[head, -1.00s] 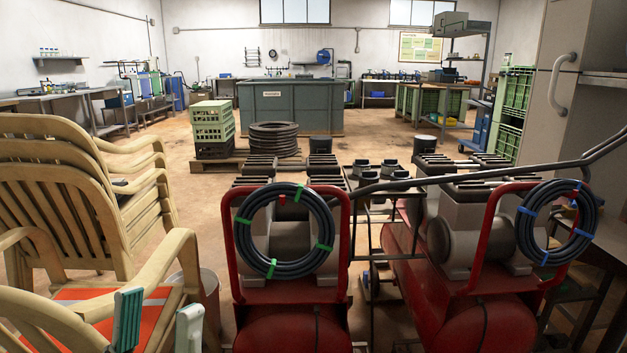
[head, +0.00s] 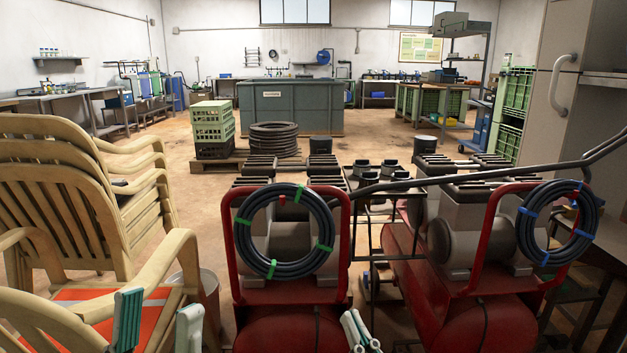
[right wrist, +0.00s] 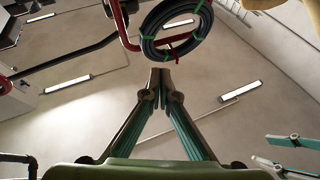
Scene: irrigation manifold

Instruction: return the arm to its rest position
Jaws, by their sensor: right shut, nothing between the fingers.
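My right gripper (head: 352,317) shows at the bottom middle of the head view, in front of the red compressor. Its pale and green fingers are together with nothing between them. In the right wrist view, its fingers (right wrist: 160,80) meet at the tips, and a dark hose coil with green ties (right wrist: 175,30) lies beyond them, apart from them. My left gripper (head: 159,303) is at the bottom left of the head view, with its two fingers wide apart and empty, in front of a beige chair. Most of both arms is hidden.
The green-tied coil (head: 238,236) hangs on the left red compressor (head: 290,332); a blue-tied coil (head: 524,232) hangs on the right one. Stacked beige chairs (head: 60,200) stand left. A grey cabinet (head: 548,110) stands right. Open floor (head: 185,165) lies farther back.

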